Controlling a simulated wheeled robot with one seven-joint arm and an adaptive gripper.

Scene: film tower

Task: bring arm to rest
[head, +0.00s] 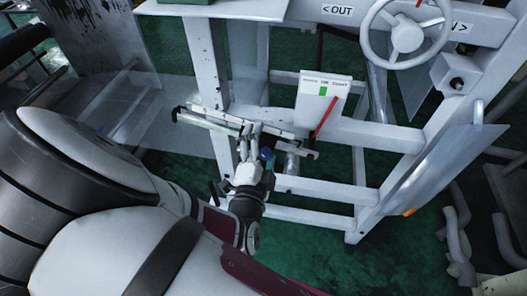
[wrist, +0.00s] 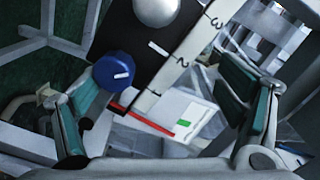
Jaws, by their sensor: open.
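My gripper (head: 249,132) is in the middle of the head view, at the front of a white metal frame (head: 320,190). Its two fingers are spread, with nothing between them that I can see held. In the wrist view, the teal-padded fingers of my gripper (wrist: 163,85) stand wide apart at left and right. A blue knob (wrist: 113,70) shows near the left finger; whether they touch cannot be told. The blue knob also shows in the head view (head: 266,154), just right of my gripper.
A white panel (head: 311,92) with a green mark and a red lever (head: 326,117) sits right of my gripper. A handwheel (head: 407,36) is at upper right. A numbered scale (wrist: 180,62) and silver ball (wrist: 156,10) show in the wrist view. Frame bars surround my gripper closely.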

